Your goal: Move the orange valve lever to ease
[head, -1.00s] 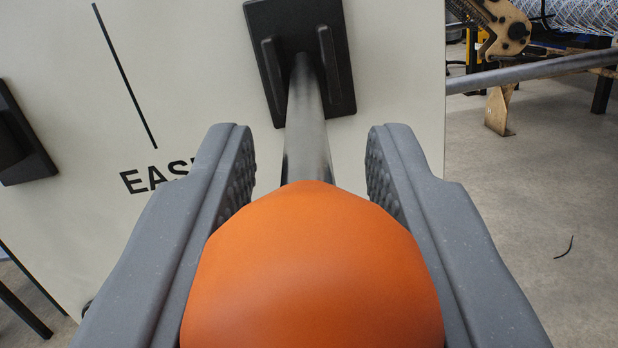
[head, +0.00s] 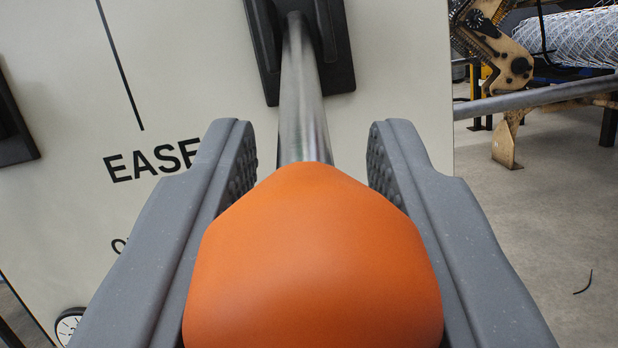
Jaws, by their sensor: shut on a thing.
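The orange valve lever knob (head: 315,265) fills the lower middle of the head view. Its grey metal shaft (head: 303,100) runs up from the knob to a black bracket (head: 335,45) on a pale panel. My gripper (head: 312,165) has one grey finger on each side of the knob and is shut on it. The fingertips reach past the knob, beside the shaft, and do not touch the shaft. The word EASE (head: 152,160) is printed on the panel to the left of the lever, below a black line (head: 120,65). The lower panel is partly hidden behind my left finger.
Another black bracket (head: 14,125) sits at the panel's left edge. A small round gauge (head: 69,325) shows at lower left. Beyond the panel's right edge are a machine arm (head: 500,55), a metal pipe (head: 540,97) and a roll of wire mesh (head: 572,38).

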